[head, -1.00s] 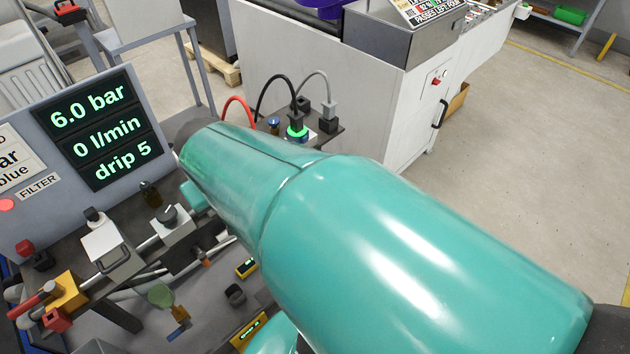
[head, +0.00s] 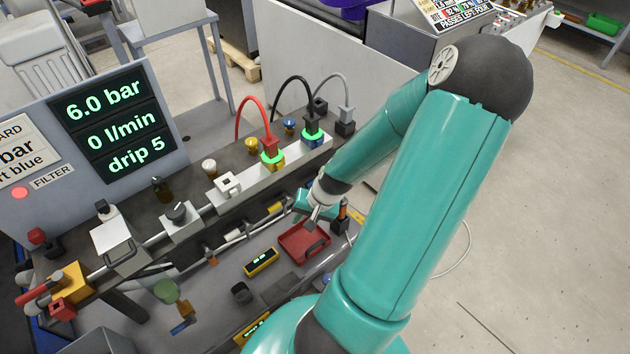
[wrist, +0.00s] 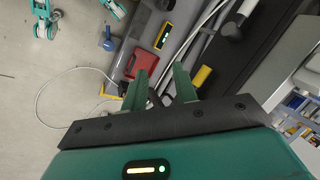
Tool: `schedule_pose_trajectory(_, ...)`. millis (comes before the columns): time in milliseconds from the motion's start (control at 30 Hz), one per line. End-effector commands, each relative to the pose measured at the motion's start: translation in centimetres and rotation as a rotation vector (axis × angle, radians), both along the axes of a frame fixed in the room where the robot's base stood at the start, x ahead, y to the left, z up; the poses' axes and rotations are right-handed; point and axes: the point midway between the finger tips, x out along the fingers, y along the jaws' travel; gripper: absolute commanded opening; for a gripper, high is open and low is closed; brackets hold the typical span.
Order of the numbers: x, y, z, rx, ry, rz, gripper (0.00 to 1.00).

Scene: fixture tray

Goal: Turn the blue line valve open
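In the head view, a grey pipe line runs along the bench fixture. At its left end is a yellow block (head: 70,283) with a red handle (head: 38,293). Further along are a white block with a black bail (head: 115,240) and a white block with a dark round knob (head: 178,213). I cannot tell which part is the blue line valve; no blue-marked valve is clear. My gripper (head: 312,212) hangs above the right part of the bench, well right of the red handle. In the wrist view my gripper (wrist: 160,78) has its two green fingers apart, with nothing held visible.
A display panel (head: 112,125) reads 6.0 bar, 0 l/min, drip 5. A red tray (head: 300,243) lies below my gripper. A yellow meter (head: 261,261) lies on the bench. Open floor (head: 540,220) is at right.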

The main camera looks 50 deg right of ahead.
Motion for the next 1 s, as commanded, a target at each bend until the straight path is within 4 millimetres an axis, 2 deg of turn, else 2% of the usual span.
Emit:
schedule_pose_trajectory(100,-0.4,-1.6,-1.1,0.066,-0.099,-0.137,0.29)
schedule_pose_trajectory(267,-0.7,-4.6,-1.3,0.119,-0.254,-0.326,0.29)
schedule_pose_trajectory(500,-2.2,-10.3,0.8,0.141,-0.496,-0.606,0.29)
schedule_pose_trajectory(600,-3.1,-12.1,1.7,0.136,-0.563,-0.681,0.29)
schedule_pose_trajectory(767,-3.5,-13.3,2.2,0.13,-0.605,-0.729,0.29)
schedule_pose_trajectory(1000,-1.5,-13.7,0.9,0.132,-0.604,-0.726,0.29)
